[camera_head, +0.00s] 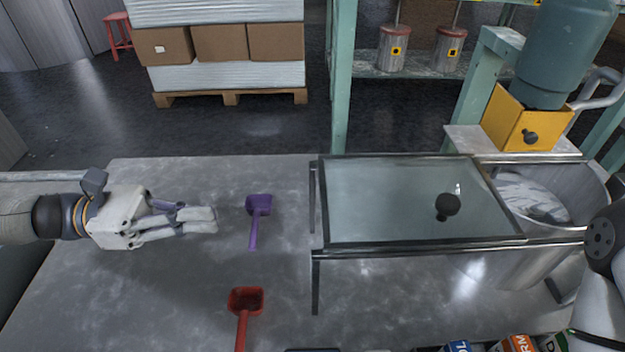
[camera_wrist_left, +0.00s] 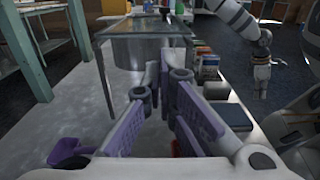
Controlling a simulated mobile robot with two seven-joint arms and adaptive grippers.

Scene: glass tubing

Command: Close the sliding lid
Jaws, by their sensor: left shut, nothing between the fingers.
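The sliding lid is a clear glass pane (camera_head: 380,195) with a round black knob (camera_head: 447,206) near its right side. It lies on the left part of a metal rail frame (camera_head: 420,250). To its right is a large metal pot (camera_head: 525,262), its mouth largely uncovered. My left gripper (camera_head: 208,217) is shut and empty over the table, well left of the lid. Its fingertips (camera_wrist_left: 168,75) meet in the left wrist view, with the frame beyond. My right gripper (camera_wrist_left: 262,92) hangs small at upper right in the left wrist view; its jaws are unclear.
A purple scoop (camera_head: 257,208) lies between my left gripper and the frame. A red scoop (camera_head: 245,300) lies nearer the front. A yellow box (camera_head: 515,125) stands behind the pot. Several labelled containers (camera_head: 515,344) line the front right edge. The table's left part is mostly clear.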

